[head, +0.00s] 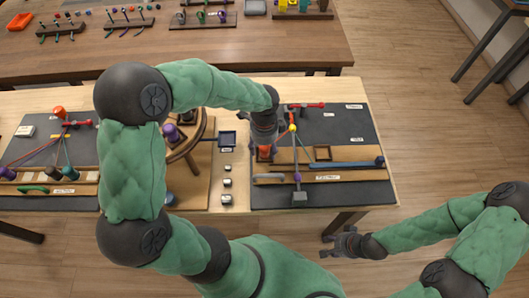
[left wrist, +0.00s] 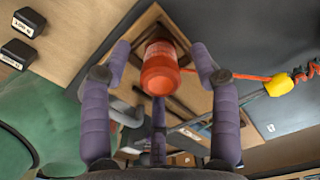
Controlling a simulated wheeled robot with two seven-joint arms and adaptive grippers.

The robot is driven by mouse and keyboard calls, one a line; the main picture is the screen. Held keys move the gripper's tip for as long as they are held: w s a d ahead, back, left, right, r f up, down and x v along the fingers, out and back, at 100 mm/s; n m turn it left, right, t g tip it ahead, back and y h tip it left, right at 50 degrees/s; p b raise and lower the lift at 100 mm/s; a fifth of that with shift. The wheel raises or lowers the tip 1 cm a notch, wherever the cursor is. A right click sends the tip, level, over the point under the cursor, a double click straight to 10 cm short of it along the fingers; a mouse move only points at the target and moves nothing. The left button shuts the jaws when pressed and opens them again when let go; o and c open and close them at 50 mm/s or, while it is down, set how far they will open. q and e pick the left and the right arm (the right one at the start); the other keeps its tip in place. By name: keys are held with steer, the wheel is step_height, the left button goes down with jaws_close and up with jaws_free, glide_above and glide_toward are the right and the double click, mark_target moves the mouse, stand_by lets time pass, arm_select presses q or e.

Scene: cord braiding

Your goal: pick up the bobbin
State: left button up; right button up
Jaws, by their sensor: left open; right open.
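The orange-red bobbin (head: 264,154) stands in a square wooden holder on the dark board at the right of the table. In the left wrist view the bobbin (left wrist: 159,68) sits between the spread purple fingers, with gaps on both sides. My left gripper (head: 264,141) is open just above the bobbin and partly hides it in the head view. My right gripper (head: 332,242) is open and empty, low beyond the table's front edge. An orange-red cord (left wrist: 250,77) runs right from near the bobbin to a yellow piece (left wrist: 279,84).
An empty square wooden holder (head: 322,152) is right of the bobbin. Small labelled blocks (head: 227,182) stand left of the board (head: 355,195). A round wooden stand (head: 190,145) is further left.

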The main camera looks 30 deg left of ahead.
arm_select(q)
steer(key=shift+f, duration=0.3)
jaws_close()
steer(key=shift+r, duration=0.15)
